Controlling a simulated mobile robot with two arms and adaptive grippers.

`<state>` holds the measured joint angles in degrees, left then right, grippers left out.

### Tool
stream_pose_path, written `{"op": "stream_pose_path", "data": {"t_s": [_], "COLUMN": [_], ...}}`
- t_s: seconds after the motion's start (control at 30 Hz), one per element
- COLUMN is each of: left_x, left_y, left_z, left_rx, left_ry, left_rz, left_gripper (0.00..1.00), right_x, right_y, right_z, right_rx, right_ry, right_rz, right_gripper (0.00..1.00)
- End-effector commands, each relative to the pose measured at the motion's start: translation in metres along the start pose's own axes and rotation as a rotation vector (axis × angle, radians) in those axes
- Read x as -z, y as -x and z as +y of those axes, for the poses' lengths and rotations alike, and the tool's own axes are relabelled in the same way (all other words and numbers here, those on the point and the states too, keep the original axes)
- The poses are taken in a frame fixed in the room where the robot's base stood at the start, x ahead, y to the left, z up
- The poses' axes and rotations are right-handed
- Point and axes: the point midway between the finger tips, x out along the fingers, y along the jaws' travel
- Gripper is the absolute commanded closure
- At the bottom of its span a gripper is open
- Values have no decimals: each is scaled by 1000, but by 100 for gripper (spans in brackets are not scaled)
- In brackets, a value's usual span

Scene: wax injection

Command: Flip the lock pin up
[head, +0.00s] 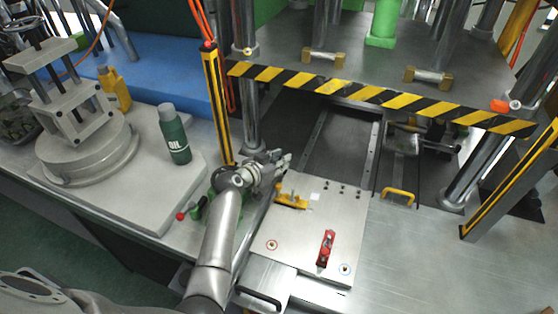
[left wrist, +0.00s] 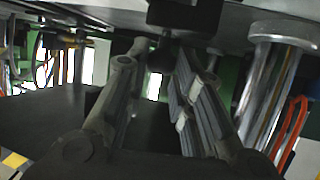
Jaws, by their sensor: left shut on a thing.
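My left gripper (head: 283,163) reaches in from the lower left, by the left edge of the metal plate (head: 300,236) and near the foot of the press's left column. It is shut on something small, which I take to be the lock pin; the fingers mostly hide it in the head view. In the left wrist view the two fingers (left wrist: 155,75) flank a dark piece below a black block. I cannot tell the pin's tilt. A yellow clamp (head: 291,202) and a red clamp (head: 325,249) sit on the plate. My right gripper is not in view.
A black-and-yellow striped press edge (head: 380,97) hangs above and behind the plate. A green oil bottle (head: 174,134) stands on the left bench. The metal table right of the plate is clear.

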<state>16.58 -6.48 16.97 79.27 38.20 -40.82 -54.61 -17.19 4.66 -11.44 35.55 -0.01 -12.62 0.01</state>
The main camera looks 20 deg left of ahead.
Motion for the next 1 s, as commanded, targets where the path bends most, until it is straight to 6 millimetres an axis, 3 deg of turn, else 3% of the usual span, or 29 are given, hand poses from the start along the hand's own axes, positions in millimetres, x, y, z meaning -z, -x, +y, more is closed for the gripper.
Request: {"op": "stream_pose_path", "data": {"t_s": [0.17,0.37,0.63,0.67,0.8,1.0], "left_x": [4,25,26,27,26,25], "left_y": [2,11,10,10,10,10], "left_z": [-1,0,0,0,0,0], "left_rx": [1,0,1,1,0,0], "left_ry": [-2,-3,-1,-1,0,0], "left_rz": [0,1,5,5,4,2], "left_gripper": [100,100,100,76,58,55], "right_x": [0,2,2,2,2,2], "right_y": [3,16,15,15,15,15], "right_z": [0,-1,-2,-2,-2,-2], "right_rx": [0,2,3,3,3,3], "right_ry": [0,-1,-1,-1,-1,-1], "right_rz": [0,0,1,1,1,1], "right_gripper": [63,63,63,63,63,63]}}
